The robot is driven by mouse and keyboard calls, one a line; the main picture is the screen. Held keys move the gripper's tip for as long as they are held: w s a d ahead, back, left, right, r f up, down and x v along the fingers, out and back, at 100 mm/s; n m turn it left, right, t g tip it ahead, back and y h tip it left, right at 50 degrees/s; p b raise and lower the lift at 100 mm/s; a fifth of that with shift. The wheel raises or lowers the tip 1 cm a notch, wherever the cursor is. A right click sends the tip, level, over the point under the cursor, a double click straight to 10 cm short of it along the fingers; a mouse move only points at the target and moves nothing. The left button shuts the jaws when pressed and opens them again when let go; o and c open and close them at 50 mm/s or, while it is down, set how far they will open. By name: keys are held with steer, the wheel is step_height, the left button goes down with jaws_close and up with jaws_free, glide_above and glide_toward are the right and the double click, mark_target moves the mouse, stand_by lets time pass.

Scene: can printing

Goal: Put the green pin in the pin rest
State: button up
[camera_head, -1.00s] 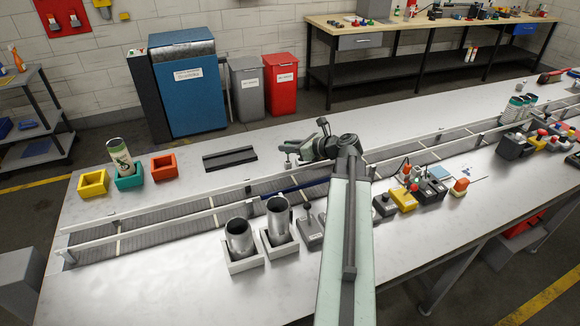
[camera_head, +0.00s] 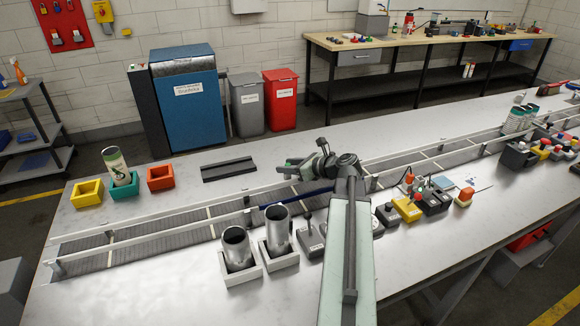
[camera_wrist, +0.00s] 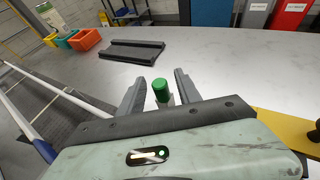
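The green pin (camera_wrist: 161,90) has a green cap over a pale body. In the wrist view it stands between the two fingers of my gripper (camera_wrist: 158,90), with a gap visible on each side. My gripper looks open around it, not closed on it. In the head view my gripper (camera_head: 291,166) is low over the table behind the conveyor, and the pin cannot be made out there. A long black grooved holder (camera_head: 228,169), which looks like the pin rest, lies empty to the left of my gripper. It also shows in the wrist view (camera_wrist: 131,52), ahead and left.
The conveyor (camera_head: 150,240) runs along the table in front of my gripper. Yellow (camera_head: 87,194), teal (camera_head: 124,190) and red (camera_head: 160,178) boxes stand at left, a can in the teal one. Two metal cups (camera_head: 279,230) stand in front. Table between gripper and holder is clear.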

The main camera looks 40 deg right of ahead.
steer(key=shift+r, duration=0.1)
steer(key=shift+s+d+r+p, duration=0.1)
steer(key=shift+s+r+p, duration=0.15)
steer(key=shift+p, duration=0.1)
steer(key=p+v, duration=0.4)
steer(key=v, duration=0.7)
steer(key=shift+s, duration=0.25)
steer(key=shift+s+d, duration=0.1)
